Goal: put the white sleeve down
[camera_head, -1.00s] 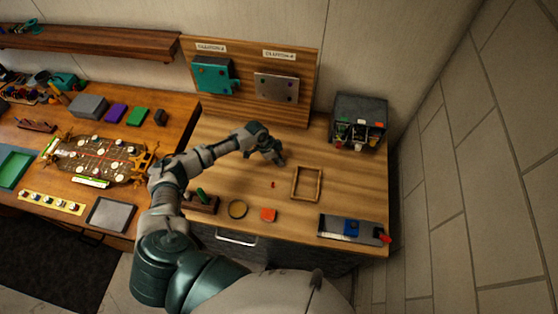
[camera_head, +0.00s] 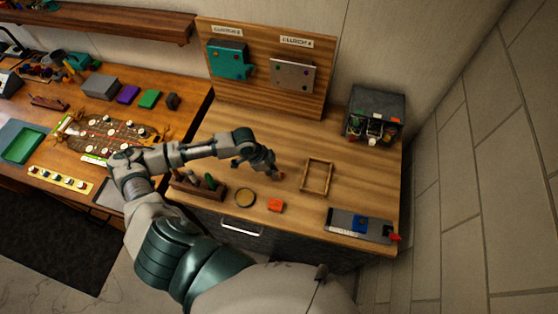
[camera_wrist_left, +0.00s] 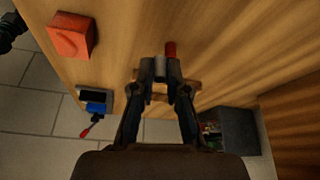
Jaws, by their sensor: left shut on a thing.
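My left gripper (camera_head: 271,172) is low over the wooden workbench, just left of the wooden frame (camera_head: 317,176). In the left wrist view its fingertips (camera_wrist_left: 160,76) are shut on the small white sleeve (camera_wrist_left: 160,67), which looks pale grey there. A small red peg (camera_wrist_left: 170,49) shows right beside the sleeve; I cannot tell whether they touch. The red peg also shows in the head view (camera_head: 282,175), at the fingertips. The sleeve is too small and covered to make out in the head view. My right gripper is not in view.
An orange-red block (camera_head: 276,205), a round brass-rimmed dish (camera_head: 245,198) and a dark wooden holder (camera_head: 198,187) line the front edge. A grey bin (camera_head: 376,114) stands back right. Bench between frame and bin is clear.

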